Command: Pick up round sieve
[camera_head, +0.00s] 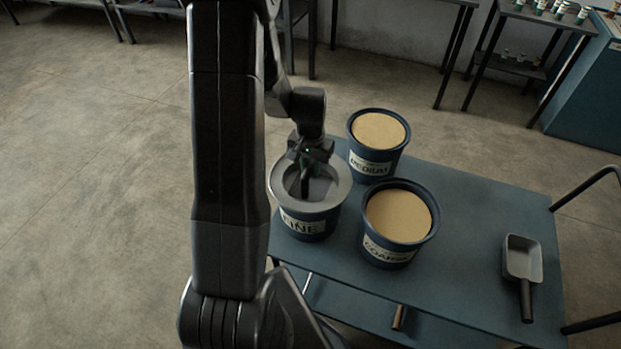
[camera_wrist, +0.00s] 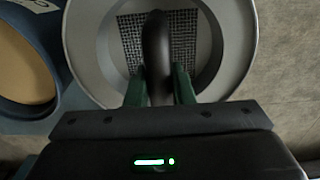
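The round sieve (camera_head: 341,187) is a wide grey ring at the top of the blue bucket labelled FINE (camera_head: 306,224). Any small gap between sieve and bucket cannot be told. In the wrist view the sieve (camera_wrist: 238,50) shows a pale rim, a dark mesh and a thick dark handle bar across its middle. My gripper (camera_head: 307,178) is directly above the sieve, pointing down. In the wrist view the green fingers of my gripper (camera_wrist: 160,90) lie against both sides of the handle and appear shut on it. The fingertips are partly hidden by the handle.
The MEDIUM bucket (camera_head: 372,167) and the COARSE bucket (camera_head: 383,254), both filled with sand-coloured material, stand close to the sieve on the blue cart (camera_head: 468,250). A grey scoop (camera_head: 522,262) lies at the cart's right. Side tables and a blue cabinet (camera_head: 590,100) stand behind.

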